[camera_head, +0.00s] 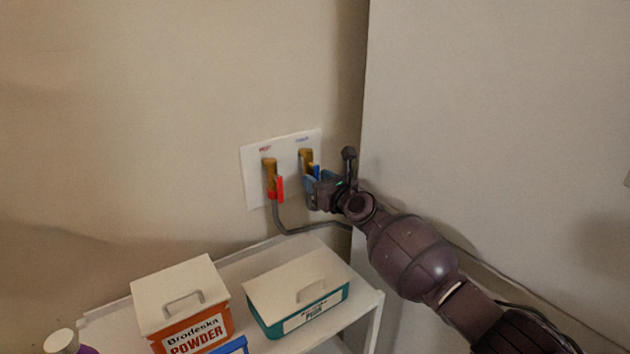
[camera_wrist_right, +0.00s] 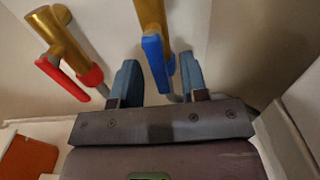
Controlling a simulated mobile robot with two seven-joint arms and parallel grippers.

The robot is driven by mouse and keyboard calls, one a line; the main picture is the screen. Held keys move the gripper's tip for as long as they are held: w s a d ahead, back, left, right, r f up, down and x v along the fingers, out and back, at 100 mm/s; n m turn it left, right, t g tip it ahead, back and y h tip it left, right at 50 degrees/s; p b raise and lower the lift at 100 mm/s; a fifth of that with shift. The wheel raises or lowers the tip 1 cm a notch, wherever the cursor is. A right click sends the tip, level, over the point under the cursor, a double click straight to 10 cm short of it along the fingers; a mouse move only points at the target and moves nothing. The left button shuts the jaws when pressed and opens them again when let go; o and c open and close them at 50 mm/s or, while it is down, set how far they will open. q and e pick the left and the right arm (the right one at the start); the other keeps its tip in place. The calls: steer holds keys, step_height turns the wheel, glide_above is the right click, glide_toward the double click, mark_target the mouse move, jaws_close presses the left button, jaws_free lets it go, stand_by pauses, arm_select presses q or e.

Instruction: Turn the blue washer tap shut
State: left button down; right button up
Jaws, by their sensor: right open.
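The blue washer tap (camera_head: 316,171) is on a white wall plate (camera_head: 256,193), on a brass fitting (camera_head: 306,156). In the right wrist view its blue lever (camera_wrist_right: 155,64) points down toward my right gripper (camera_wrist_right: 158,80), with its lower end between the two blue-grey fingers. The fingers are apart, with a gap on both sides of the lever. In the head view my right gripper (camera_head: 314,184) reaches the tap from the right and hides part of it. My left gripper is in neither view.
A red-levered tap (camera_head: 279,188) is left of the blue one, with a grey hose (camera_head: 282,222) below. A white shelf (camera_head: 367,298) holds an orange powder box (camera_head: 208,330) and a teal-and-white box (camera_head: 296,285). A pale panel (camera_head: 480,110) stands at right.

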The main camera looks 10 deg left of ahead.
jaws_close()
steer(key=shift+w+d+n+b, duration=0.15)
steer(key=shift+n, duration=0.6)
steer(key=shift+w+d+n+b, duration=0.1)
steer(key=shift+n+b, duration=0.05)
steer(key=shift+n, duration=0.6)
jaws_free()
steer(key=shift+s+d, duration=0.1)
